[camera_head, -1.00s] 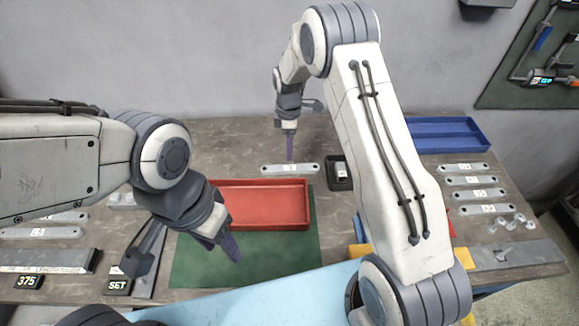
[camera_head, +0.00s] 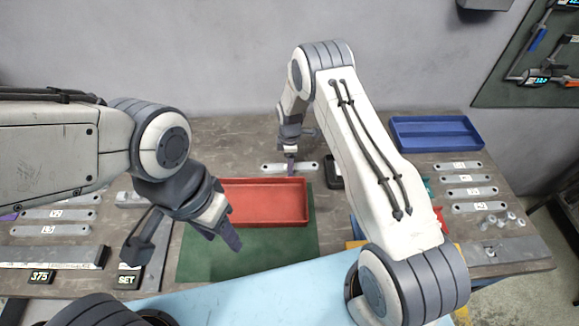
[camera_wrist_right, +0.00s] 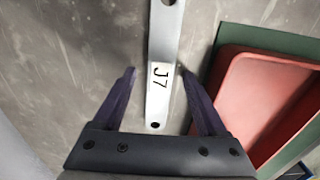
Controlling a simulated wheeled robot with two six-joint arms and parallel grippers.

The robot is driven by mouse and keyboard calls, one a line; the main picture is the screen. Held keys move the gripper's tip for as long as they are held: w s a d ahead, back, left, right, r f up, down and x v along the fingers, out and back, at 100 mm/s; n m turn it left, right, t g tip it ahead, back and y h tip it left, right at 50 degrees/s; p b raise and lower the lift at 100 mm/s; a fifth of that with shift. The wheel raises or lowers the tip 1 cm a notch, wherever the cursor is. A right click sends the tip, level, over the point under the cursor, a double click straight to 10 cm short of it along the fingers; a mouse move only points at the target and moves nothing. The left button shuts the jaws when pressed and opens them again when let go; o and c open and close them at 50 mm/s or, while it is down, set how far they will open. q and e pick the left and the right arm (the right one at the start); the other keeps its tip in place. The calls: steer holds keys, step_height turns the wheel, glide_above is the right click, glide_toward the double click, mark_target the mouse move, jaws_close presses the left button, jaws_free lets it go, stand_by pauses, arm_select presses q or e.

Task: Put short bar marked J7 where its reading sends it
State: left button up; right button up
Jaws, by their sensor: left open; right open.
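The short bar marked J7 (camera_wrist_right: 161,75) is a grey metal strip with a hole at each end and a white label. In the right wrist view it lies between the spread fingers of my right gripper (camera_wrist_right: 160,100), which is open around it, with a gap on the left side. In the head view the bar (camera_head: 305,167) lies on the table just behind the red tray (camera_head: 262,222), and my right gripper (camera_head: 290,168) is low over it. My left gripper (camera_head: 222,235) is open and empty above the green mat (camera_head: 285,262).
A blue tray (camera_head: 436,148) stands at the back right, with several labelled bars (camera_head: 465,192) in front of it. Labelled bars also lie at the left. Two gauges reading 375 (camera_head: 41,277) and SET (camera_head: 128,280) stand at the front left. A small black box (camera_head: 333,180) is right of J7.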

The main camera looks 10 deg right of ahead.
jaws_close()
steer(key=shift+r, duration=0.1)
